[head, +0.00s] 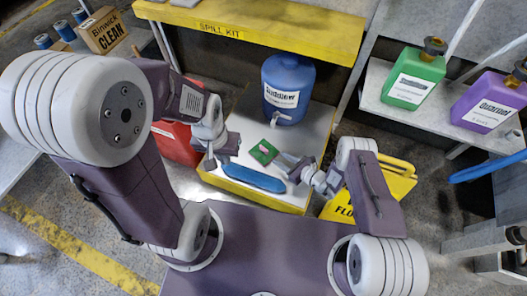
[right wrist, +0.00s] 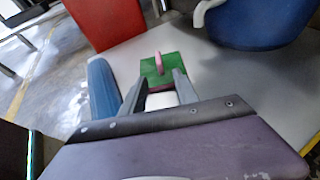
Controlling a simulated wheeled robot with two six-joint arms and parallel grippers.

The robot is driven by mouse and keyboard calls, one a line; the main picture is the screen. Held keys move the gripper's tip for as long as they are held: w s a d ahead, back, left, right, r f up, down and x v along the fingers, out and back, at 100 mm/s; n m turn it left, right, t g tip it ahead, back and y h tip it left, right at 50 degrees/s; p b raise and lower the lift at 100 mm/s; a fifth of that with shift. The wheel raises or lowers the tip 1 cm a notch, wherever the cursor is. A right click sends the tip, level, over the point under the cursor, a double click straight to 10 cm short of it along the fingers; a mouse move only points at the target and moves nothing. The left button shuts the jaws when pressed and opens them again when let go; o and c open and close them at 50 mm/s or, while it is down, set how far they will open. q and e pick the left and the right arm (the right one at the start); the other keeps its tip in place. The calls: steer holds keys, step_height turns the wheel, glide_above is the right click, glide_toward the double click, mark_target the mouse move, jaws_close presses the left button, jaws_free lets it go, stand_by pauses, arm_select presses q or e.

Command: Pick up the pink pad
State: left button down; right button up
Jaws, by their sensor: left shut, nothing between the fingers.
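The pink pad (head: 265,147) is a small piece on a green square (head: 257,156) on the pale top of the yellow-edged stand. In the right wrist view the pink pad (right wrist: 158,62) stands up as a thin upright shape on the green square (right wrist: 174,68). My right gripper (head: 281,155) points at the green square from the right. In the right wrist view its fingers (right wrist: 158,84) are apart, just short of the pink pad, with nothing between them. My left gripper (head: 211,162) is shut and empty, left of the green square.
A blue long object (head: 253,180) lies in front of the green square. A blue jug with a tap (head: 288,85) stands behind it. A red container (head: 176,143) is at the left. A yellow floor sign (head: 398,180) is at the right. Green (head: 415,75) and purple (head: 488,100) bottles stand on a shelf.

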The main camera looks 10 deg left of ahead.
mark_target(268, 153)
steer(key=x, duration=0.1)
steer(key=b+x, duration=0.1)
steer(key=shift+w+a+f, duration=0.1)
steer(key=shift+a+f, duration=0.15)
steer(key=shift+f, duration=0.1)
steer(key=shift+w+a, duration=0.1)
steer(key=shift+a, duration=0.05)
steer(key=b+x, duration=0.4)
steer(key=shift+a+f, duration=0.15)
steer(key=shift+f, duration=0.1)
steer(key=shift+w+a, duration=0.3)
steer(key=shift+a+r, duration=0.1)
steer(key=shift+r, duration=0.05)
jaws_close()
